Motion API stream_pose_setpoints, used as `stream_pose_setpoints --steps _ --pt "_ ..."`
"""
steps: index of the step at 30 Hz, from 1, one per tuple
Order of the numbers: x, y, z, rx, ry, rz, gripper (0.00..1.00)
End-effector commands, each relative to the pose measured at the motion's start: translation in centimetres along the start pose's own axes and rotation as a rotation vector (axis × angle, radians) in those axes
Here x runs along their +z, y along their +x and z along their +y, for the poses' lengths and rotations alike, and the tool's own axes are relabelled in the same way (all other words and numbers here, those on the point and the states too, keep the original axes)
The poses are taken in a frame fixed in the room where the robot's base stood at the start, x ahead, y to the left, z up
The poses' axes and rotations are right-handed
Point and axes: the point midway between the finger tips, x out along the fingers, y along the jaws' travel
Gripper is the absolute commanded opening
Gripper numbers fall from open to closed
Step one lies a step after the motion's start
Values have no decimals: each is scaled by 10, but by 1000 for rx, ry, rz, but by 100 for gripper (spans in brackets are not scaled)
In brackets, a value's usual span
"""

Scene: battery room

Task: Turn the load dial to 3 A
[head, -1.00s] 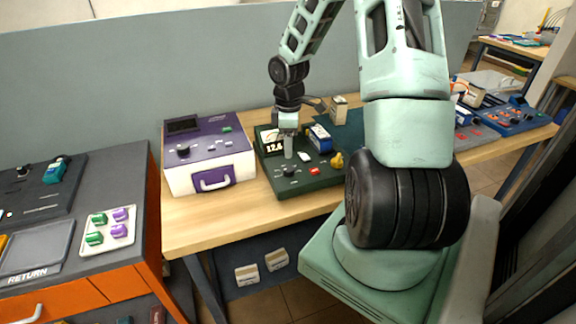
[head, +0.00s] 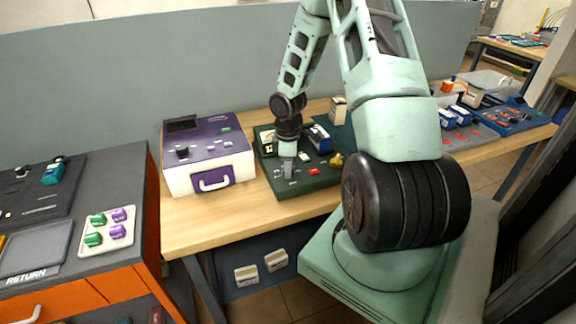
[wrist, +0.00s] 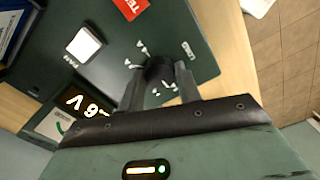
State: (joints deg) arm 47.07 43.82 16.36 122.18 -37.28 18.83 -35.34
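The black load dial (wrist: 158,71) sits on the dark green tester panel (wrist: 120,62), with small white marks around it. In the wrist view my gripper (wrist: 160,76) has its two fingers apart, one on each side of the dial. I cannot make out any firm contact. In the head view my gripper (head: 288,172) points down at the front left of the panel (head: 318,183) and hides the dial. A lit display (wrist: 83,102) on the panel shows a reading with a V, upside down in the wrist view. The dial's setting cannot be read.
A white button (wrist: 84,44) and a red TEST button (wrist: 130,6) are on the same panel. A purple-topped box (head: 208,160) stands close on the left. Bare wooden tabletop (head: 240,208) lies in front.

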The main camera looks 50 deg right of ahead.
Motion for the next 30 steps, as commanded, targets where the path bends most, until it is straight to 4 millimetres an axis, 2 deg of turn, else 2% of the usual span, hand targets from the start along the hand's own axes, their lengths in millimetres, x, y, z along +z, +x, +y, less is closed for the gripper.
stream_pose_setpoints --steps 14,20,30 --pt "-1 0 0 0 63 0 11" --pt "-1 0 0 1 192 0 11" --pt "-1 0 0 1 507 1 11"
